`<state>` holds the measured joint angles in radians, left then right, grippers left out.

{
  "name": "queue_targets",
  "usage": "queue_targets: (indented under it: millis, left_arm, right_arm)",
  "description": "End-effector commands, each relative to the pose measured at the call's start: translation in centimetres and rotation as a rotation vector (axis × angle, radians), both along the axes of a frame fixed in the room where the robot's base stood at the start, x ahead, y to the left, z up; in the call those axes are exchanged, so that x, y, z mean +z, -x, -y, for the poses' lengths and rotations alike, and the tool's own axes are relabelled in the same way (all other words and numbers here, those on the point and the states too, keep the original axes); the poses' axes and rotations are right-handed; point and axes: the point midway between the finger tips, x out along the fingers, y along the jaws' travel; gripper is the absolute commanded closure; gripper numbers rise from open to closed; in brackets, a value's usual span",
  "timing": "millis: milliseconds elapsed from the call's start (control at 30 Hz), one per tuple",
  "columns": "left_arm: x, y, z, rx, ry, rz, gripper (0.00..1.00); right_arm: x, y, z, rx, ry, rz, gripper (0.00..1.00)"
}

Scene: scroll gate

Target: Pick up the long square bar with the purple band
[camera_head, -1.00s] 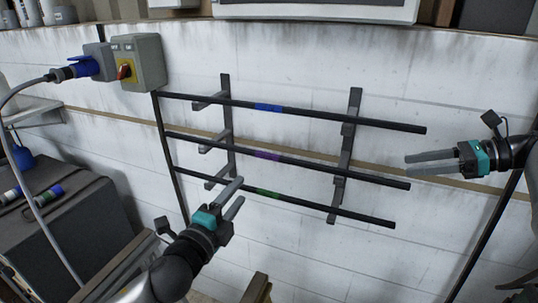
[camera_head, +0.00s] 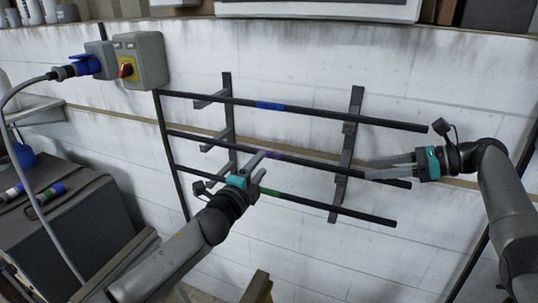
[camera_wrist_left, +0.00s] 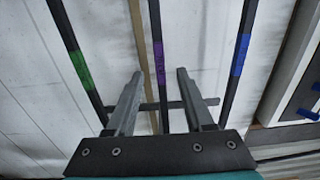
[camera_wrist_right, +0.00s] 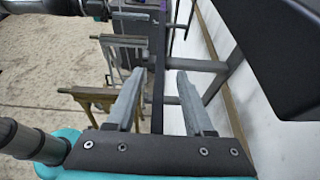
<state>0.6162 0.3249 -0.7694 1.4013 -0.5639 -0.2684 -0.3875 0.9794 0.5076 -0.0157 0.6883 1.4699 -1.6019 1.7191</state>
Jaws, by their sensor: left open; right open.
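The long black square bar with the purple band (camera_head: 315,167) lies on wall brackets as the middle of three bars; its purple band (camera_wrist_left: 159,62) shows in the left wrist view. My left gripper (camera_head: 268,164) is open near the purple band, with the bar running between its fingers in the left wrist view (camera_wrist_left: 156,85). My right gripper (camera_head: 368,169) is open near the bar's right end. In the right wrist view (camera_wrist_right: 158,85) the bar runs between its fingers. Neither gripper is closed on it.
A bar with a blue band (camera_head: 340,115) rests above and one with a green band (camera_head: 330,207) below. Two dark brackets (camera_head: 352,137) carry the bars on a white wall. A switch box (camera_head: 142,62) and a grey cabinet (camera_head: 80,220) stand at left.

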Motion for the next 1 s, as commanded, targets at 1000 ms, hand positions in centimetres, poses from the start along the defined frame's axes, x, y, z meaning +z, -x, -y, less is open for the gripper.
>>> queue_targets:
  millis: [1000]
  left_arm:
    - [0.0,-3.8,1.6,0.000,0.001,0.000,0.61]
  right_arm:
    - [-1.3,-1.2,-2.8,0.000,0.000,0.000,0.61]
